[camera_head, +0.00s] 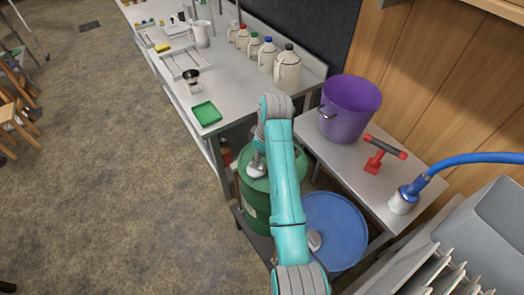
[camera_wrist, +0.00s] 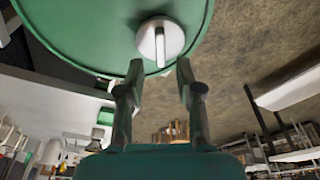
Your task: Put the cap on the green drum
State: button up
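The green drum (camera_head: 257,207) stands below my arm, left of a blue drum. Its green top (camera_wrist: 90,25) fills the upper left of the wrist view. A round grey-white cap (camera_head: 257,168) with a bar handle is at the drum's top near the rim; it also shows in the wrist view (camera_wrist: 150,42). I cannot tell whether it is seated in an opening. My gripper (camera_wrist: 160,66) is open, its fingertips either side of the cap's handle with gaps on both sides. In the head view my arm partly hides the gripper and drum top.
The blue drum (camera_head: 338,225) stands close on the right, with a grey cap (camera_head: 314,240) on it. A bench with a purple bucket (camera_head: 350,105), a red tool (camera_head: 380,155) and a blue hose (camera_head: 455,162) is behind. A steel table with a green tray (camera_head: 206,113) stands left.

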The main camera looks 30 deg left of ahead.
aim_at(256, 169)
jog(key=f, duration=0.3)
jog(key=a+f, duration=0.1)
jog(key=f, duration=0.1)
jog(key=shift+s+f, duration=0.1)
jog(key=shift+f, duration=0.2)
jog(key=shift+s+a+f, duration=0.1)
jog(key=shift+s+f, duration=0.05)
jog(key=shift+f, duration=0.6)
